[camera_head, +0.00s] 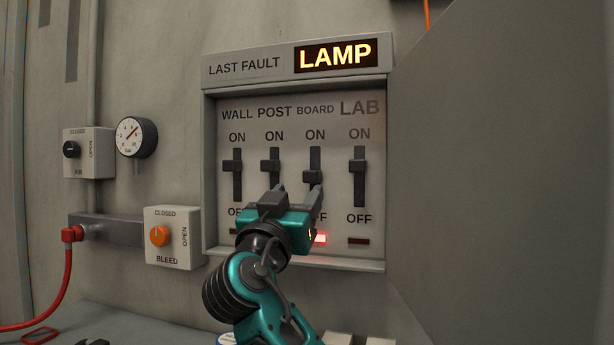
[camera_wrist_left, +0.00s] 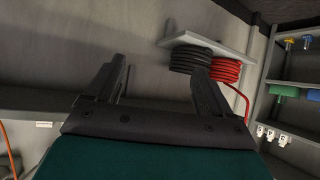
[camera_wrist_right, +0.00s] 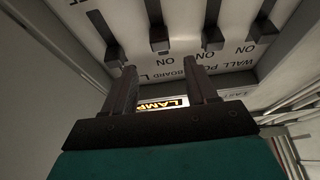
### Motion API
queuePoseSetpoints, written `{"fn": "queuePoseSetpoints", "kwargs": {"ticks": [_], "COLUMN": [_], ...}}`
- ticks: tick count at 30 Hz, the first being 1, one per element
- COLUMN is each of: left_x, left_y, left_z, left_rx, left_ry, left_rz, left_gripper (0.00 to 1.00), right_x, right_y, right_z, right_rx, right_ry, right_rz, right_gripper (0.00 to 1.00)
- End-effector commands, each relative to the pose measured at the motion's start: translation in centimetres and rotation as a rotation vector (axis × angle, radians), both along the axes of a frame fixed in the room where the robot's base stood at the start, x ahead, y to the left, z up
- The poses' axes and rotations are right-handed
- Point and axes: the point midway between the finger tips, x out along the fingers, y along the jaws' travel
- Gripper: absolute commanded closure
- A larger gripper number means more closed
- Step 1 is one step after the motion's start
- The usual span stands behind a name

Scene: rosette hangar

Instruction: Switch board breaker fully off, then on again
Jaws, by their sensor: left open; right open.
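The board breaker (camera_head: 315,178) is the third of the switches on the grey wall panel. Its handle sits a little lower than its neighbours', and a red light glows below it. My right gripper (camera_head: 296,190) is open in front of the panel, its tips near the board handle and hiding part of the lower slots. In the right wrist view the board handle (camera_wrist_right: 160,45) shows beyond and between the open fingers; I cannot tell whether they touch it. My left gripper (camera_wrist_left: 160,82) is open and empty, away from the panel.
The wall (camera_head: 232,165), post (camera_head: 270,166) and lab (camera_head: 360,166) breakers flank it closely. A sign above reads LAMP (camera_head: 335,55). An orange bleed knob (camera_head: 160,236) and a gauge (camera_head: 136,137) are at left. A large grey surface (camera_head: 500,180) fills the right side.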

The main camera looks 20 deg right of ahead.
Motion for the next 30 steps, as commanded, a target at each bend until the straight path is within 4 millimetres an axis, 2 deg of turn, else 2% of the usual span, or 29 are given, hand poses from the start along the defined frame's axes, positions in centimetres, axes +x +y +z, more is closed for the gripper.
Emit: {"fn": "queuePoseSetpoints", "kwargs": {"ticks": [6,12,25,30], "left_x": [-0.3,-0.3,-0.2,-0.2], "left_y": [0.1,0.3,0.6,0.7], "left_z": [0.0,0.1,0.2,0.1], "left_rx": [-0.003,0.001,0.006,0.011], "left_ry": [0.006,0.006,0.003,0.003], "left_rz": [0.011,0.016,0.018,0.016], "left_gripper": [0.18,0.18,0.18,0.18], "right_x": [3.5,5.6,6.2,6.2], "right_y": [-2.5,-3.8,-4.2,-4.2], "right_z": [2.0,2.8,3.0,3.0], "right_rx": [-0.002,-0.001,0.000,0.000], "right_ry": [0.001,0.002,0.001,0.001], "right_rz": [-0.003,-0.001,0.001,0.002], "right_gripper": [0.43,0.43,0.44,0.60]}}
